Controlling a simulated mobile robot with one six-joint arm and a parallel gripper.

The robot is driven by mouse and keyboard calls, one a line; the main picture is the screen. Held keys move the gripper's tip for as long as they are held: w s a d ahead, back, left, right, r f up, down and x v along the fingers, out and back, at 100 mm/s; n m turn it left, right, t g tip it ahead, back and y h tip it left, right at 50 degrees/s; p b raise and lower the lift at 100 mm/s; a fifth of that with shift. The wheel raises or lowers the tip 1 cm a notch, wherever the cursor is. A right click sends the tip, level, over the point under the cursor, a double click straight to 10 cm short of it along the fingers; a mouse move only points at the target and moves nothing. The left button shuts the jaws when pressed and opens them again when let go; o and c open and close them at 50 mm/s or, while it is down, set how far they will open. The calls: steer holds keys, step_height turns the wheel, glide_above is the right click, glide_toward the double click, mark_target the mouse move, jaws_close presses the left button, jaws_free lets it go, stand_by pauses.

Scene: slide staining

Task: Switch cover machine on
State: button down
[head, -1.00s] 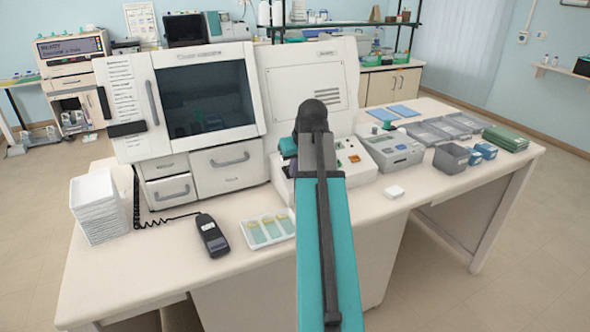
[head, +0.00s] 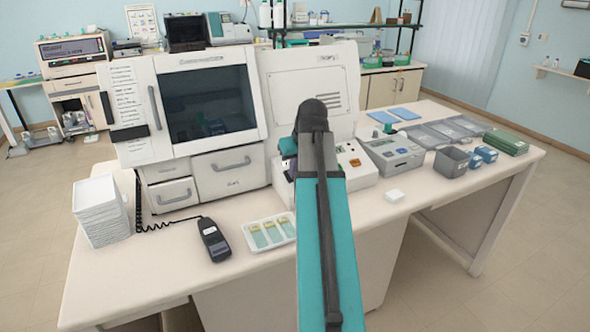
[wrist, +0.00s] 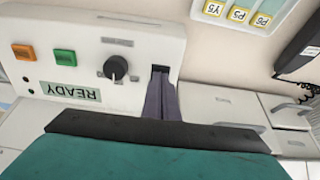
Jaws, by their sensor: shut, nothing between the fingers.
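The white machine's low control panel (wrist: 150,30) fills the upper left of the wrist view. It has an orange button (wrist: 23,52), a green button (wrist: 65,58), a black knob (wrist: 116,67) and a READY plate (wrist: 69,91), seen upside down. A dark switch or slot (wrist: 160,69) lies right of the knob. My gripper (wrist: 161,82) is shut and empty, its tips at the lower edge of that dark part; I cannot tell whether they touch it.
A large white cabinet with a dark window (head: 207,103) stands behind. A slide tray (head: 268,232), a black handset (head: 213,240) and a white stack (head: 100,210) lie in front and left. A grey device (head: 393,152) and grey trays (head: 445,132) stand to the right.

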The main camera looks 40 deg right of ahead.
steer(key=shift+r, duration=0.1)
steer(key=shift+p+v, duration=0.9)
steer(key=shift+v, duration=0.1)
steer(key=s+f+b+v, duration=0.1)
steer(key=s+v, duration=0.1)
steer(key=v, duration=0.9)
steer(key=shift+a+r, duration=0.3)
steer(key=shift+r, duration=0.05)
steer(key=shift+s, duration=0.1)
